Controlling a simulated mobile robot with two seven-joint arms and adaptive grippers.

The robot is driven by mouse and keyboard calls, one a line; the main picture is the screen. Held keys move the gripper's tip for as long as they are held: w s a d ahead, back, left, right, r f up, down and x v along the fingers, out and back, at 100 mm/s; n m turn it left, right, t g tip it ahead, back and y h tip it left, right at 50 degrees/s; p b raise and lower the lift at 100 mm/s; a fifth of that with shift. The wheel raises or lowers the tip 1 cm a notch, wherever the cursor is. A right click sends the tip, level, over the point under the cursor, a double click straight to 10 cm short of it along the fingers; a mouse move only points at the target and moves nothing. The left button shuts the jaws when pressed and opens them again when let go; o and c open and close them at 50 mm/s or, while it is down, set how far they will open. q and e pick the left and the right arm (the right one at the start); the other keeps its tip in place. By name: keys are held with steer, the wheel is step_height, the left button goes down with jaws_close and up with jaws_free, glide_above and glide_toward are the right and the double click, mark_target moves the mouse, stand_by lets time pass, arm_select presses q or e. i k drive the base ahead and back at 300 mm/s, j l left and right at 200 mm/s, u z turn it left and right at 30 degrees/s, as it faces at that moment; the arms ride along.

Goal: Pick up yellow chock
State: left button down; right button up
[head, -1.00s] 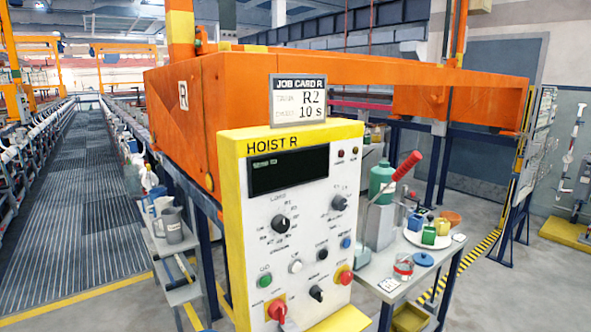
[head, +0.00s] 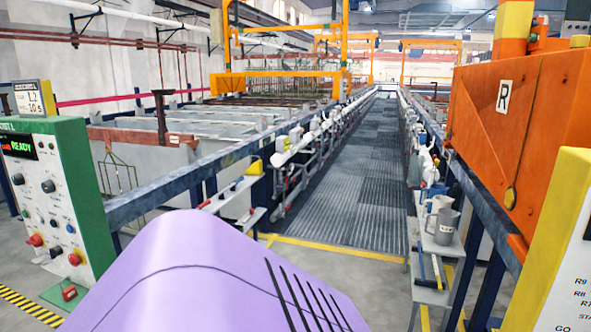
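I cannot make out a yellow chock for certain in the head view. A small yellow item (head: 255,167) sits by the low shelf along the left tank line, too small to identify. Neither of my grippers is in view.
A green-edged control panel (head: 82,195) stands at left, a yellow-edged one (head: 556,245) at right. An orange hoist (head: 540,125) is at right. Grey jugs (head: 446,226) stand on a side shelf. A grated aisle (head: 350,170) runs clear between the tank lines.

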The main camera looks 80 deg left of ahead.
mark_target(256, 169)
steer(key=u, duration=2.9)
steer(key=z, duration=0.1)
steer(key=i+z, duration=0.1)
steer(key=i, duration=4.15)
